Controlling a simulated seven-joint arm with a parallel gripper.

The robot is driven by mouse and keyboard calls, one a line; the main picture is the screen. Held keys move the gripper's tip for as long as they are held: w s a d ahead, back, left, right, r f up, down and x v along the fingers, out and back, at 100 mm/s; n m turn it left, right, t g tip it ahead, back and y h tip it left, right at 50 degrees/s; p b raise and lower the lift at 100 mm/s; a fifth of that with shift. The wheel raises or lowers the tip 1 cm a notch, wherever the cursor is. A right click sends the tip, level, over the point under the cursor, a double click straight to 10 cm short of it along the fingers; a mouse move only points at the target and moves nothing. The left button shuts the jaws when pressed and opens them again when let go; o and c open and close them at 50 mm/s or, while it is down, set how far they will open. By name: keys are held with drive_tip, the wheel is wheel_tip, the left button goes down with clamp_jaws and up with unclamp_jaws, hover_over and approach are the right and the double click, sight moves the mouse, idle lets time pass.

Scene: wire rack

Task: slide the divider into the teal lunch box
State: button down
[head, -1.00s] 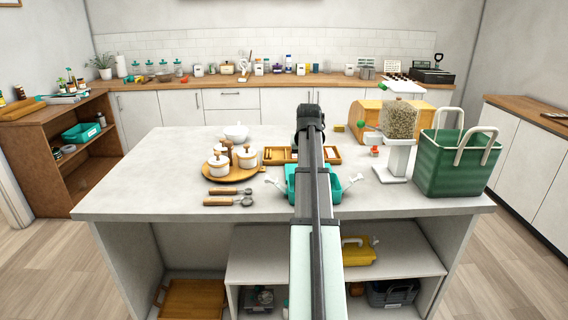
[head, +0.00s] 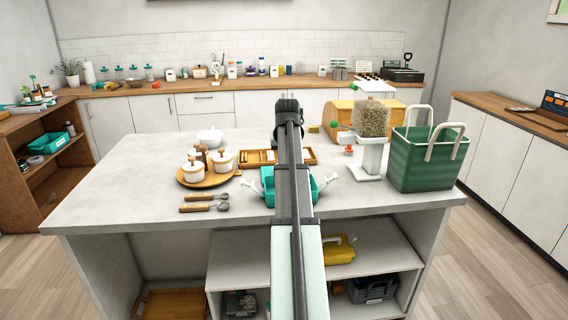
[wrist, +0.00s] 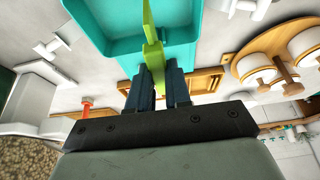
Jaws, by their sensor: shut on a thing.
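The teal lunch box (head: 268,188) sits open on the island counter, partly hidden behind my arm in the head view. Its white side latches stick out left and right. In the wrist view the lunch box (wrist: 105,42) fills the top middle. My gripper (wrist: 161,80) is shut on the thin yellow-green divider (wrist: 153,45). The divider extends from between the fingers across the box's open inside; I cannot tell how deep it sits or whether it touches the floor or walls. In the head view the divider and fingertips are hidden by my arm.
A wooden tray (head: 256,158) lies behind the box. Left are a round board (head: 192,181) with white pots and two wooden-handled utensils (head: 204,202). Right are a white stand (head: 371,160) holding a grain-filled container and a green basket (head: 425,165). Counter at the left front is clear.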

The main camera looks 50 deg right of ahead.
drive_tip(key=shift+f, duration=2.7)
drive_tip(key=c, duration=1.7)
unclamp_jaws()
clamp_jaws()
drive_tip(key=shift+f, duration=2.7)
